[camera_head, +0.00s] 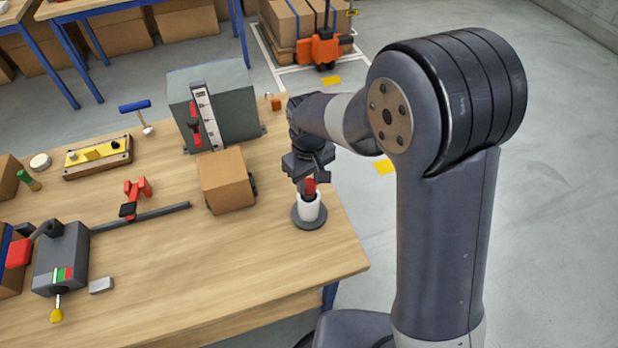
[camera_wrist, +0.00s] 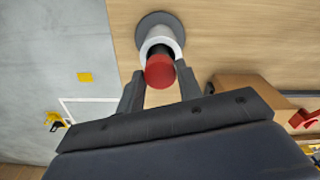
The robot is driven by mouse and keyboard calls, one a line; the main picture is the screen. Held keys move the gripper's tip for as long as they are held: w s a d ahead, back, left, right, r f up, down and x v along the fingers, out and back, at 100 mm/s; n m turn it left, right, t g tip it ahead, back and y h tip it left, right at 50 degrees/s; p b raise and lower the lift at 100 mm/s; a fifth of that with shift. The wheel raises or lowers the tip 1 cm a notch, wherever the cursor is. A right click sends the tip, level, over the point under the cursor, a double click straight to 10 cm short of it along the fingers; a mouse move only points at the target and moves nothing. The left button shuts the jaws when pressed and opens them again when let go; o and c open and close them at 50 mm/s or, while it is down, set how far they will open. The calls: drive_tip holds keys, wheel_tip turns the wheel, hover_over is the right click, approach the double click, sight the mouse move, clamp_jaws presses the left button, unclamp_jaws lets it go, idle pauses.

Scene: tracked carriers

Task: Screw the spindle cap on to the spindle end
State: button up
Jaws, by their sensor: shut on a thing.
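The spindle cap (camera_head: 310,186) is red and round, and also shows in the wrist view (camera_wrist: 158,72). My gripper (camera_head: 307,180) points down at the right part of the bench and is shut on the cap. Both fingers flank it in the wrist view. The white spindle post (camera_head: 308,208) stands upright on a round dark grey base (camera_head: 309,222). The cap is at the top of the post, roughly in line with it. A dark part (camera_wrist: 159,50) shows between the cap and the white rim. The cap hides the spindle end, so I cannot tell whether the thread is engaged.
A cardboard box (camera_head: 226,178) stands left of the post on the wooden bench (camera_head: 270,255). A grey machine with a red lever (camera_head: 215,105) stands behind. A rail with a red clamp (camera_head: 137,200) lies further left. The bench's right edge is close to the post.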

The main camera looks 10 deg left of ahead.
sight(309, 183)
drive_tip(key=shift+f+b, duration=0.3)
drive_tip(key=shift+f, duration=0.2)
drive_tip(key=o, duration=1)
wheel_tip(309, 183, up, 11)
drive_tip(key=shift+f+b, duration=0.1)
drive_tip(key=shift+b, duration=0.3)
wheel_tip(309, 183, down, 10)
drive_tip(key=shift+f+p, duration=0.2)
drive_tip(key=shift+p, duration=0.25)
drive_tip(key=shift+r+p, duration=0.45)
